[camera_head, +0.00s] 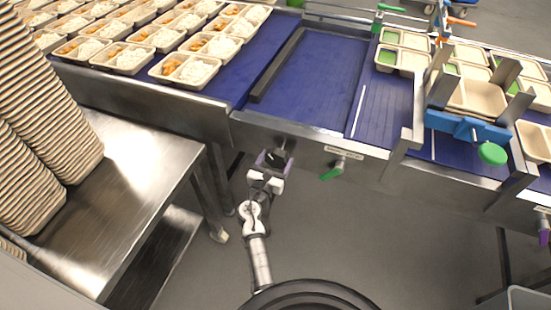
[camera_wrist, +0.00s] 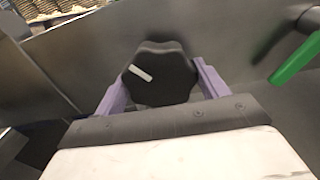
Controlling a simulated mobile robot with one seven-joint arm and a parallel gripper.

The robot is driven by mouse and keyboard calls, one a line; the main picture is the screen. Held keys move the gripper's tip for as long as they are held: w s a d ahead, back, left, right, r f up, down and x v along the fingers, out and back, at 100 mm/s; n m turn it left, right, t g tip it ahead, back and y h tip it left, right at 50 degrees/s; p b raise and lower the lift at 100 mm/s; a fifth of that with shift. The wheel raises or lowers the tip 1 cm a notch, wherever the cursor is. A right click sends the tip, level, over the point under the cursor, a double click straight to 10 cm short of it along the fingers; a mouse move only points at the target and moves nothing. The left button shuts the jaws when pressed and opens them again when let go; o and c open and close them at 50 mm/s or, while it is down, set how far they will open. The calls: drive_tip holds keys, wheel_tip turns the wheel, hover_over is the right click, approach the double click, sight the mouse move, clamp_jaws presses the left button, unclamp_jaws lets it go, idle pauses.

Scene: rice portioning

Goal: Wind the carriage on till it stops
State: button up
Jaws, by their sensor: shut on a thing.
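A black lobed knob (camera_wrist: 160,75) with a white pointer line sits on the steel front face of the conveyor. The pointer slants from upper left to lower right. My gripper (camera_head: 274,160) is at this front face, below the blue belt. In the wrist view, its purple fingers (camera_wrist: 155,88) stand on either side of the knob and are shut on it. I cannot tell for sure which part is the carriage. A dark bar (camera_head: 276,65) lies across the belt above the knob. A blue-fronted metal frame (camera_head: 465,128) spans the belt at the right.
A green lever (camera_head: 334,171) sticks out right of my gripper; it also shows in the wrist view (camera_wrist: 296,60). Filled trays (camera_head: 190,69) cover the belt's left end. Stacked empty trays (camera_head: 45,110) stand on a steel table (camera_head: 140,150) at left. Bare belt lies right of the bar.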

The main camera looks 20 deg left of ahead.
drive_tip(key=shift+n+p, duration=0.45)
drive_tip(key=shift+n, duration=0.55)
drive_tip(key=n, duration=0.3)
drive_tip(key=shift+n, duration=1.7)
